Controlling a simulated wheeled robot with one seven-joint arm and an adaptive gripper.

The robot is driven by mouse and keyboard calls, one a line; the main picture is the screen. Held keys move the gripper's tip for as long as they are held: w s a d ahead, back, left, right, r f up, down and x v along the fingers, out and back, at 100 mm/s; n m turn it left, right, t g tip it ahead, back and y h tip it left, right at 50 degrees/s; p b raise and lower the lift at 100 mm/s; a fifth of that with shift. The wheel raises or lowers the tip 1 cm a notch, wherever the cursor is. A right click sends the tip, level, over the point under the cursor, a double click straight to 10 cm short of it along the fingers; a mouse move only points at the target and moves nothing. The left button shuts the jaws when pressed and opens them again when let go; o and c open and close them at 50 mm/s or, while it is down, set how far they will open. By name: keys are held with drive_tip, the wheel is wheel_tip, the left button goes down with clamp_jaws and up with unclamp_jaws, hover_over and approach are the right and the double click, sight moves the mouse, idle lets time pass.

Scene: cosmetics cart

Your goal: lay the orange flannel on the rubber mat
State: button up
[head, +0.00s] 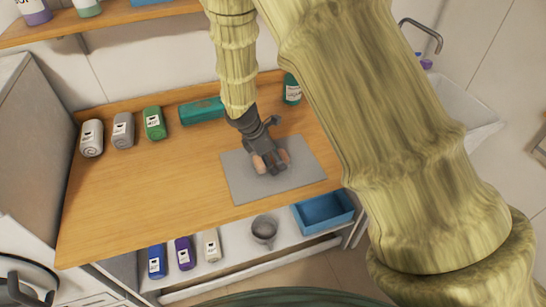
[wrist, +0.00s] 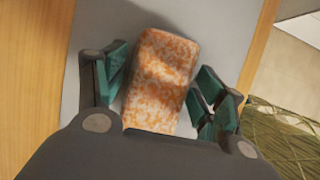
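The orange flannel (wrist: 160,80) is a rolled, mottled orange-and-white bundle, seen whole-length in the wrist view over the grey mat (wrist: 100,20). In the head view its ends show as an orange-brown patch (head: 284,157) and another on the other side of my gripper (head: 269,166). The rubber mat (head: 241,186) is a flat grey rectangle on the wooden top. The flannel appears to rest on it. My gripper (wrist: 160,90) is low over the mat, its teal-padded fingers on either side of the flannel. A gap shows beside the left finger, so it looks open.
A teal box (head: 201,111) and a green bottle (head: 292,89) are at the back. A lower shelf holds bottles, a mug (head: 264,230) and a blue bin (head: 324,210).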

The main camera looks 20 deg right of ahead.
idle(0.3)
drive_tip(key=b+v, duration=0.2)
drive_tip(key=v, duration=1)
drive_tip(key=shift+r, duration=0.2)
